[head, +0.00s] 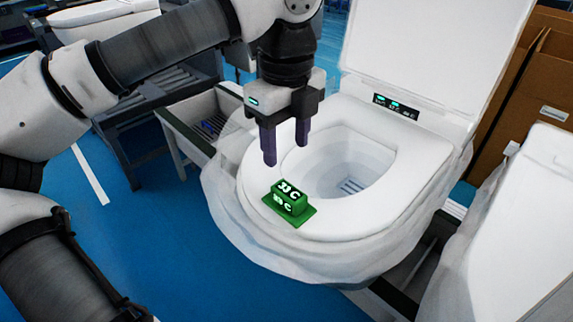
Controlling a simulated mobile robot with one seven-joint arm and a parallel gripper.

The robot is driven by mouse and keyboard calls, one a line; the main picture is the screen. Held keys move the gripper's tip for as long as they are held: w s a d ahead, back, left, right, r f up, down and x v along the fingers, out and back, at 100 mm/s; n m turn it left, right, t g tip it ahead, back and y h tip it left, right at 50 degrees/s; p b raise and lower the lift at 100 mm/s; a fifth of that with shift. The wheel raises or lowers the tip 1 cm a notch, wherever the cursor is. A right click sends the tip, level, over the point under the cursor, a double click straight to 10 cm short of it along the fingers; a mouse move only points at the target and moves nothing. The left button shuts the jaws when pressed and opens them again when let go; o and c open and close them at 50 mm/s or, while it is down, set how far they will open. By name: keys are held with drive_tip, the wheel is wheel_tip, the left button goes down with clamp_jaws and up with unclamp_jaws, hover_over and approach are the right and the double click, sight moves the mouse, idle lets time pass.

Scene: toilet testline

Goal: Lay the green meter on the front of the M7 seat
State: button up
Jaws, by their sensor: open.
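The green meter (289,203) is a small block on a flat base with white markings on its faces. It lies on the front left part of the white toilet seat (408,180), beside the bowl opening. My gripper (286,150) points down above the left side of the seat, with its two dark purple fingers apart and nothing between them. The fingertips are just above and behind the meter, apart from it as far as I can tell. No M7 label is readable in this view.
The raised lid (430,50) stands behind the seat, with a lit panel (390,106) at its hinge. A grey bin (190,125) stands left of the toilet. Cardboard (535,85) and another white unit (515,230) are close on the right. Blue floor (180,240) is open at front left.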

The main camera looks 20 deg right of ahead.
drive_tip(key=shift+r, duration=0.6)
